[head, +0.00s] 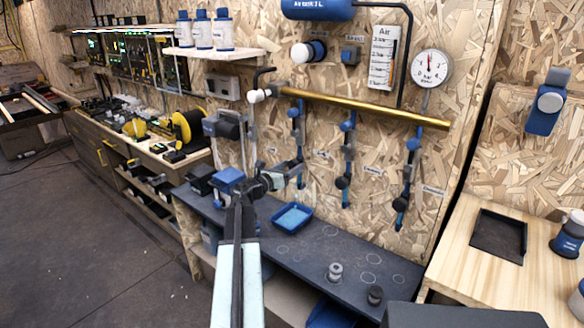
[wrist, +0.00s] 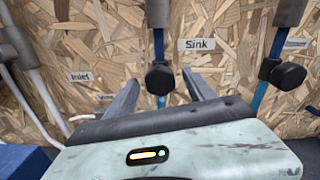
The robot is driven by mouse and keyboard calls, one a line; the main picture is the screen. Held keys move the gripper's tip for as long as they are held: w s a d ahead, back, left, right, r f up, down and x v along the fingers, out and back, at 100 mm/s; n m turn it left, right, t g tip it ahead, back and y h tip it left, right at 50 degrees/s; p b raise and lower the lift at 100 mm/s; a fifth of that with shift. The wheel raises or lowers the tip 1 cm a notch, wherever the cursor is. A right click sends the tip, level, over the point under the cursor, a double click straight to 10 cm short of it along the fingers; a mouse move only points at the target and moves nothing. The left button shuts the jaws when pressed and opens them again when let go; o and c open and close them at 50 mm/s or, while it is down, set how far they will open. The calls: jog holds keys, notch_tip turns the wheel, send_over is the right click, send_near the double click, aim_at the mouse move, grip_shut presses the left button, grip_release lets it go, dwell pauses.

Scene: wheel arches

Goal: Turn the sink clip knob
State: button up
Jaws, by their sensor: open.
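A blue clip with a black knob (wrist: 160,78) hangs on the wood-chip wall in the wrist view. The "Sink" label (wrist: 198,44) is just to its right; I cannot tell for certain which clip it names. My gripper (wrist: 161,84) is open, with one finger on each side of this knob in the picture. I cannot tell whether the fingers reach it. In the head view my gripper (head: 284,177) is in front of the leftmost clip (head: 297,118) and hides its lower part. Another clip's knob (wrist: 287,75) is right of my right finger.
A brass pipe (head: 370,109) runs above the clips, with two more clips (head: 346,160) (head: 410,165) to the right. The dark bench (head: 340,258) below holds a blue tray (head: 291,217) and small parts. An "Inlet" label (wrist: 80,77) is at left.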

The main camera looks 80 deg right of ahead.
jog(key=shift+s+d, duration=0.3)
jog(key=shift+d, duration=0.25)
jog(key=c, duration=1.2)
jog(key=shift+a, duration=0.25)
grip_shut()
jog(key=shift+d, duration=0.15)
jog(key=shift+m, duration=0.4)
jog(key=m, duration=0.5)
jog(key=shift+w+r+m, duration=0.1)
jog(key=shift+m, duration=0.2)
jog(key=m, duration=0.6)
jog(key=shift+d+m, duration=0.1)
jog(key=shift+m, duration=0.3)
